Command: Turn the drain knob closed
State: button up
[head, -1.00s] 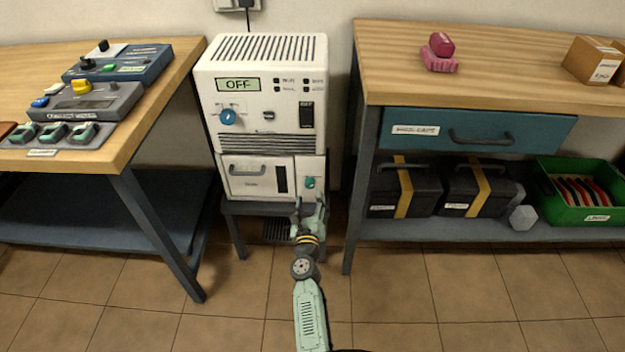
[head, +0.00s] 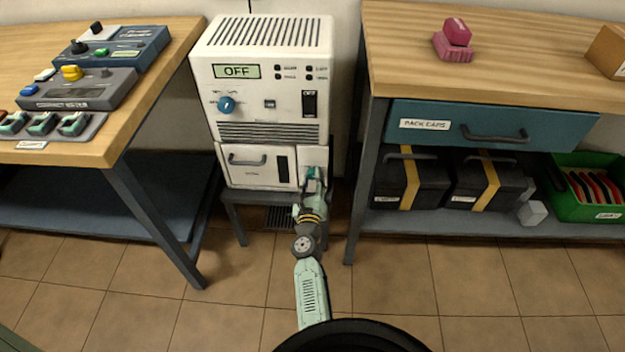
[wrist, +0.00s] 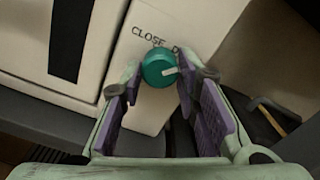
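The drain knob (wrist: 159,68) is a round teal knob with a pale pointer mark, on the white lower front of the machine. In the wrist view the mark points right, and the word "CLOSE" is printed above and left of the knob; a second word is partly hidden. My gripper (wrist: 157,78) is open, with one purple-padded finger on each side of the knob. The fingertips are close to the knob; I cannot tell whether they touch it. In the head view my gripper (head: 314,180) covers part of the knob (head: 313,172).
The machine (head: 264,90) shows "OFF" on its display and stands on a low stand between two workbenches. The left bench (head: 125,150) holds control boxes. The right bench (head: 500,82) has a teal drawer, with black cases (head: 480,187) on its lower shelf.

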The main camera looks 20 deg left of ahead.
grip_shut()
jog(key=shift+n, duration=0.3)
jog(key=n+p, duration=0.1)
jog(key=n, duration=0.2)
jog(key=shift+w+r+n, duration=0.1)
jog(key=shift+r+n, duration=0.05)
jog(key=shift+n, duration=0.15)
jog(key=n+p, duration=0.1)
jog(key=n, duration=0.2)
jog(key=shift+d+r+n, duration=0.1)
jog(key=shift+n, duration=0.3)
jog(key=n+p, duration=0.2)
jog(key=n, duration=0.3)
jog(key=shift+r, duration=0.15)
jog(key=shift+n+p, duration=0.95)
jog(key=shift+n, duration=1.45)
